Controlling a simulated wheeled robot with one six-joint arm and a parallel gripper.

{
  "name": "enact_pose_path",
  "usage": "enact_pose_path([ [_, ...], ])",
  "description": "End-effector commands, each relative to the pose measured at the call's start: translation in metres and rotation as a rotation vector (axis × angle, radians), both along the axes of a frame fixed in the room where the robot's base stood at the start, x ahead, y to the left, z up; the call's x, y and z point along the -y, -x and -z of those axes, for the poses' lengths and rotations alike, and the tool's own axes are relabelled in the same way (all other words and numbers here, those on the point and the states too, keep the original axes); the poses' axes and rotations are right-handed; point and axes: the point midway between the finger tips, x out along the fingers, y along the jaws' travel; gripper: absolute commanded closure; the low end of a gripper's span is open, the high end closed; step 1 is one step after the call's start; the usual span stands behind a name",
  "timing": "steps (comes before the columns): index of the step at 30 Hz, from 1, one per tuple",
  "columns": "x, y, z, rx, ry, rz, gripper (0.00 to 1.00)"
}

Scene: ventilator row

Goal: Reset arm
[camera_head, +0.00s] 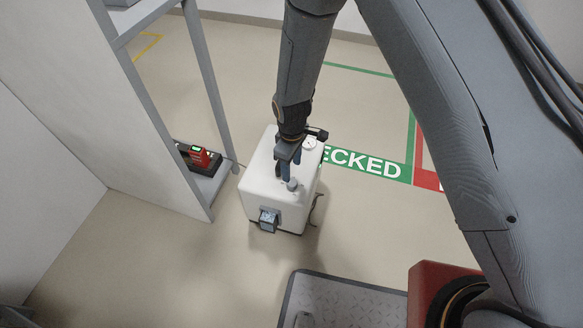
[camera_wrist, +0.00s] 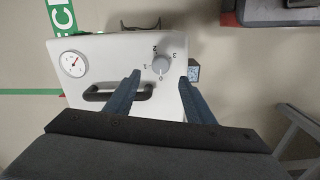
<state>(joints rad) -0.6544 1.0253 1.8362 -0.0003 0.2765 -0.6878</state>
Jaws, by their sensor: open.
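My gripper (camera_head: 286,172) is over the top of a white box-shaped ventilator unit (camera_head: 262,185). Its two blue-grey fingers are apart and empty in the wrist view (camera_wrist: 160,78). A grey round knob (camera_wrist: 161,64), marked 0 to 3, shows between and just beyond the fingertips. I cannot tell whether the fingers touch it, or where it points. The knob also shows in the head view (camera_head: 292,184), close to the fingers. My arm comes down from the top and hides part of the unit's far side.
The unit's top (camera_wrist: 110,48) has a round gauge (camera_wrist: 74,63) and a black handle (camera_wrist: 118,92). A small blue-grey block (camera_head: 269,220) is on its front. A grey shelf rack (camera_head: 211,183) with a red device (camera_head: 198,157) stands left. A green marked floor strip (camera_head: 365,164) lies right.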

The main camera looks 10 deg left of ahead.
Motion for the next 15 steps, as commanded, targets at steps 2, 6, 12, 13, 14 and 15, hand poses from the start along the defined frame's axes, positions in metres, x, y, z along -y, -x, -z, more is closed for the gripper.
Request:
enact_pose_path([
  [2, 0.000, 0.000, 0.000, 0.000, 0.000, 0.000, 0.51],
  [6, 0.000, 0.000, 0.000, 0.000, 0.000, 0.000, 0.51],
  [12, 0.001, -0.001, -0.003, 0.000, -0.001, 0.006, 0.51],
  [13, 0.002, -0.002, -0.006, 0.001, -0.001, 0.011, 0.51],
  [14, 0.003, -0.003, -0.011, 0.001, -0.002, 0.020, 0.51],
  [15, 0.005, -0.005, -0.019, 0.002, -0.003, 0.035, 0.51],
])
